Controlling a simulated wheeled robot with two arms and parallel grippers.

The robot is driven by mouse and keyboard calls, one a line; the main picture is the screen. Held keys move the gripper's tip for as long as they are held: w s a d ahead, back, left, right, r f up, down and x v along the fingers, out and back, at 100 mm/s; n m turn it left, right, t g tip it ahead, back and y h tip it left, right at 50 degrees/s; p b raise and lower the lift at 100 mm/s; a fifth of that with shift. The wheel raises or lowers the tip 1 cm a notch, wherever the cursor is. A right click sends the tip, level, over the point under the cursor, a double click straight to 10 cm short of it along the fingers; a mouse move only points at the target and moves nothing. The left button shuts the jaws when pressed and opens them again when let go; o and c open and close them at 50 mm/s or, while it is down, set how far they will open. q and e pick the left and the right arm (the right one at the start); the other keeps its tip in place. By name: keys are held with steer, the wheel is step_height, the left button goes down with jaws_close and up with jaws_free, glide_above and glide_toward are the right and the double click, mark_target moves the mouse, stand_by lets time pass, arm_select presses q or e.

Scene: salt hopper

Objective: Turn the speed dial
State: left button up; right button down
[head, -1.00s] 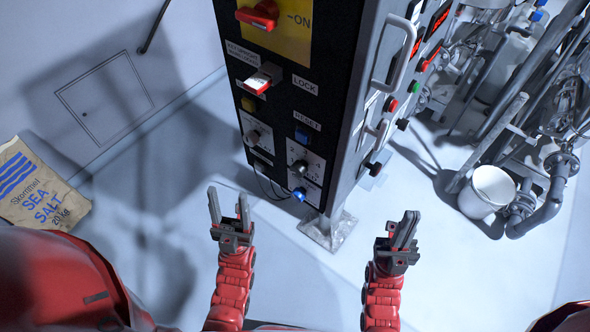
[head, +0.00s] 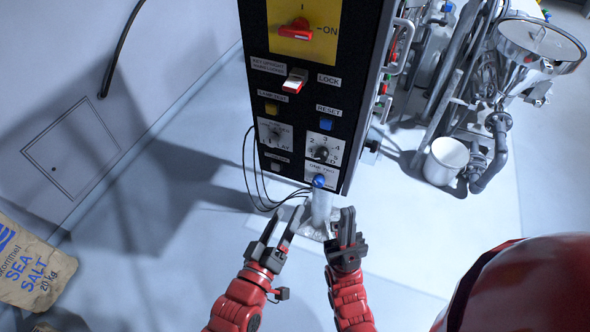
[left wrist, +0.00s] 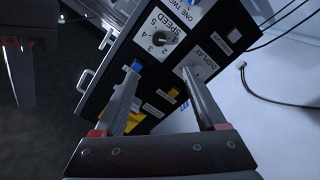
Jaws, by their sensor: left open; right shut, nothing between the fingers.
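The speed dial (head: 321,153) is a dark round knob on a white numbered plate, low on the black control panel (head: 292,101). It also shows in the left wrist view (left wrist: 160,38), beyond the fingertips and upside down, beside the word SPEED. My left gripper (head: 284,218) is open and empty, below and in front of the panel, apart from the dial. Its two fingers frame part of the panel in the left wrist view (left wrist: 161,70). My right gripper (head: 347,214) is shut and empty, to the right of the left one and below the panel.
Close around the dial are a blue reset button (head: 326,124), a blue lower knob (head: 319,181) and the display dial (head: 276,134). A key switch (head: 295,81) and red main switch (head: 296,30) sit above. Black cables (head: 252,180) hang left. A salt sack (head: 35,270) lies left.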

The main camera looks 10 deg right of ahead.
arm_select(q)
glide_toward(320, 158)
steer(key=p+x, duration=0.3)
steer(key=x, duration=0.4)
steer(key=shift+w+r, duration=0.15)
steer(key=shift+w+d+p, duration=0.2)
steer(key=shift+w+p, duration=0.1)
steer(key=shift+w+d+f, duration=0.2)
steer(key=shift+w+d, duration=0.05)
steer(key=shift+w, duration=0.05)
jaws_close()
